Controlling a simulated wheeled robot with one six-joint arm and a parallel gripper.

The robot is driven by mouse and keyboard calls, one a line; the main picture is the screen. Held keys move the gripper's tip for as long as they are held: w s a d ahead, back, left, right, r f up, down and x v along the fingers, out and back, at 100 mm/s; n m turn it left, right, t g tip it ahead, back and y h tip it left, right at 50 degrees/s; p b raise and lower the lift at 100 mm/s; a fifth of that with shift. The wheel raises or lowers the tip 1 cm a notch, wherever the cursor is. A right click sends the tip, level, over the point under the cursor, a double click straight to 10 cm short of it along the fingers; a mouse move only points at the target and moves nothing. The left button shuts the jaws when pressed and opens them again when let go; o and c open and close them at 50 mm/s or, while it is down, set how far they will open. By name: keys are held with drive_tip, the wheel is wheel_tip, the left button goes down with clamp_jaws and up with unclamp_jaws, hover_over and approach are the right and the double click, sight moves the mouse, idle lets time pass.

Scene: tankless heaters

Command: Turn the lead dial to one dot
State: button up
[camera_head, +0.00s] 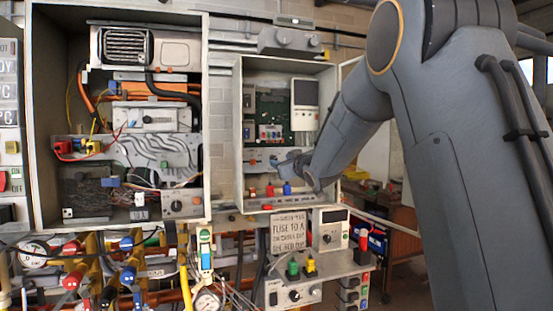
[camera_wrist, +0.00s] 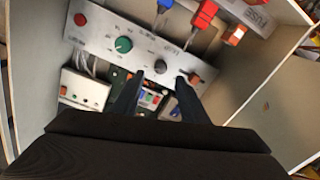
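A grey metal panel (camera_wrist: 100,38) carries a green dial (camera_wrist: 123,45) and a black dial (camera_wrist: 160,67). Small print and marks surround both dials, too blurred to read, so I cannot tell which is the lead dial or where each points. My gripper (camera_wrist: 157,82) has two dark fingers spread apart, with nothing held between them. The black dial shows just beyond the gap between the fingertips; I see no contact. In the head view my gripper (camera_head: 295,167) reaches into the right cabinet, in front of the panel (camera_head: 256,155), and hides part of it.
A red button (camera_wrist: 80,19) and an orange part (camera_wrist: 196,79) sit on the panel. Blue and red connectors (camera_wrist: 206,12) stand close by. The cabinet's side wall (camera_wrist: 262,80) bounds the space. A left cabinet (camera_head: 206,120) holds wiring and a dial box.

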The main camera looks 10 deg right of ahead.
sight(274, 158)
drive_tip(key=w+p, duration=0.2)
drive_tip(key=w, duration=0.4)
drive_tip(key=shift+w+a, duration=0.2)
drive_tip(key=shift+a, duration=0.25)
clamp_jaws()
drive_tip(key=shift+f, duration=0.1)
drive_tip(key=shift+n+b, duration=0.4)
drive_tip(key=n+b, duration=1)
drive_tip(key=b, duration=0.1)
drive_tip(key=shift+n+b, duration=0.35)
drive_tip(key=shift+n, duration=0.05)
drive_tip(key=shift+r, duration=0.2)
